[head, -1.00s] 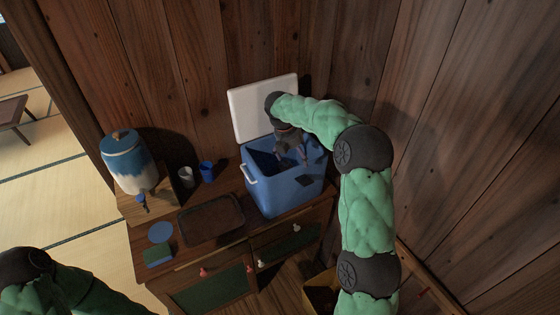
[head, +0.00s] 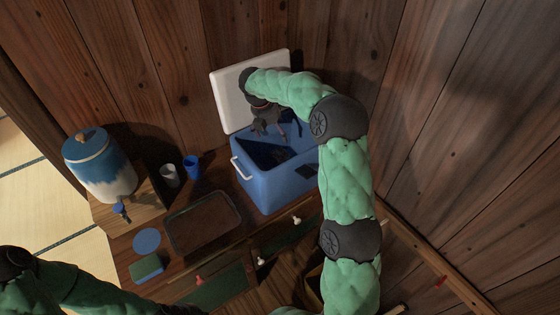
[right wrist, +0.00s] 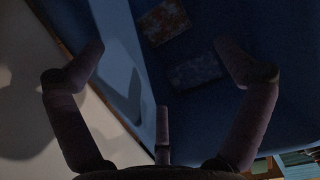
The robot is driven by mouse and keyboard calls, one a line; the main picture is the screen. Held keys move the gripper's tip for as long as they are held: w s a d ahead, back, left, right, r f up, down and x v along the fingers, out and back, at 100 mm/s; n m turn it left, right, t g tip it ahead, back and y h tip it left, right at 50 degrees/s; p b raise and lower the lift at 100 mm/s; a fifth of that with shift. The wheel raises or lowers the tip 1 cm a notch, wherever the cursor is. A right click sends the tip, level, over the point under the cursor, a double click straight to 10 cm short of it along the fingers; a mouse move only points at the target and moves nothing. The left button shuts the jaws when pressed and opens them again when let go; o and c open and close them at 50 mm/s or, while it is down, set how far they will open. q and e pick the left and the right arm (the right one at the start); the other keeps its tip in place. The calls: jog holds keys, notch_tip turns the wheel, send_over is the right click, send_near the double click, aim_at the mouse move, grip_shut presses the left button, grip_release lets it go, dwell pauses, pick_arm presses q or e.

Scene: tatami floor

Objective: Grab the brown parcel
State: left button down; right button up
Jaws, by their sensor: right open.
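My right gripper (head: 268,128) is open and empty, fingers pointing down over the left part of the open blue cooler (head: 275,192), near its raised white lid (head: 232,100). In the right wrist view, the spread fingers of the right gripper (right wrist: 160,60) frame the dark blue inside of the cooler. Two flat, reddish-brown rectangular things show there, one dim at the top (right wrist: 164,21) and one lower (right wrist: 197,72), both apart from the fingers. I cannot tell whether either is the brown parcel. My left arm shows at lower left, its gripper out of view.
The cooler stands on a wooden cabinet against plank walls. To its left are a dark tray (head: 203,225), a blue cup (head: 192,167), a white cup (head: 169,175), a blue-and-white dispenser (head: 100,165), a blue disc (head: 146,241) and a green-and-blue block (head: 147,267).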

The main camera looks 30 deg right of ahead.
jog(key=b, duration=0.4)
send_near(282, 156)
jog(key=b+x, duration=0.4)
jog(key=x, duration=0.5)
jog(key=shift+a, duration=0.1)
